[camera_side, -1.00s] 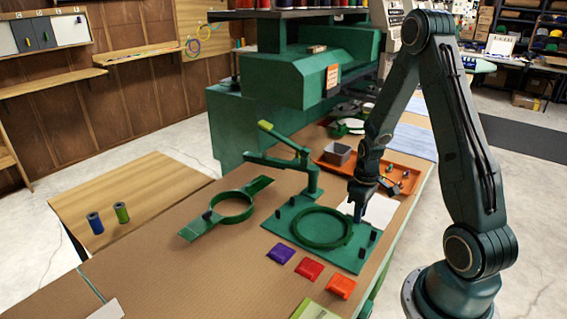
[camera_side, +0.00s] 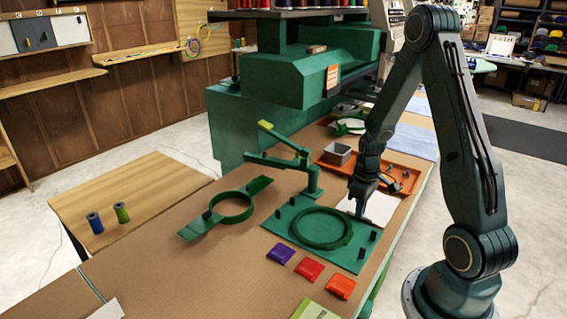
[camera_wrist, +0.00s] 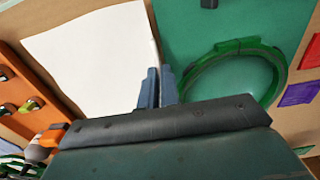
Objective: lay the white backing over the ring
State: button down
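The white backing (camera_side: 384,209) is a flat sheet lying between the green plate and the orange tray; it fills the left of the wrist view (camera_wrist: 90,60). The green ring (camera_side: 346,236) lies on the green plate (camera_side: 282,222) with dark posts around it; part of the ring shows in the wrist view (camera_wrist: 284,70). My gripper (camera_side: 360,213) is low at the backing's edge on the plate side. In the wrist view its two blue fingertips (camera_wrist: 159,70) are close together beside that edge. I cannot tell whether the sheet is between them.
An orange tray (camera_side: 407,188) with a grey bin (camera_side: 339,154) and small parts lies behind the backing.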

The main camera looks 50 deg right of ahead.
jog(key=shift+r, duration=2)
jog(key=shift+a, duration=0.1)
jog(key=shift+w+a, duration=0.45)
jog(key=shift+a, duration=0.05)
jog(key=w+a, duration=0.1)
jog(key=a, duration=0.1)
jog(key=w+a, duration=0.1)
jog(key=a, duration=0.1)
jog(key=w+a+r, duration=0.1)
jog(key=a, duration=0.2)
jog(key=shift+w, duration=0.4)
send_over(307, 245)
jog(key=shift+w+d+r, duration=0.1)
jog(key=shift+d+r, duration=0.1)
jog(key=shift+r, duration=0.2)
jog(key=shift+f, duration=0.25)
jog(key=shift+f, duration=1.65)
jog(key=shift+f, duration=0.65)
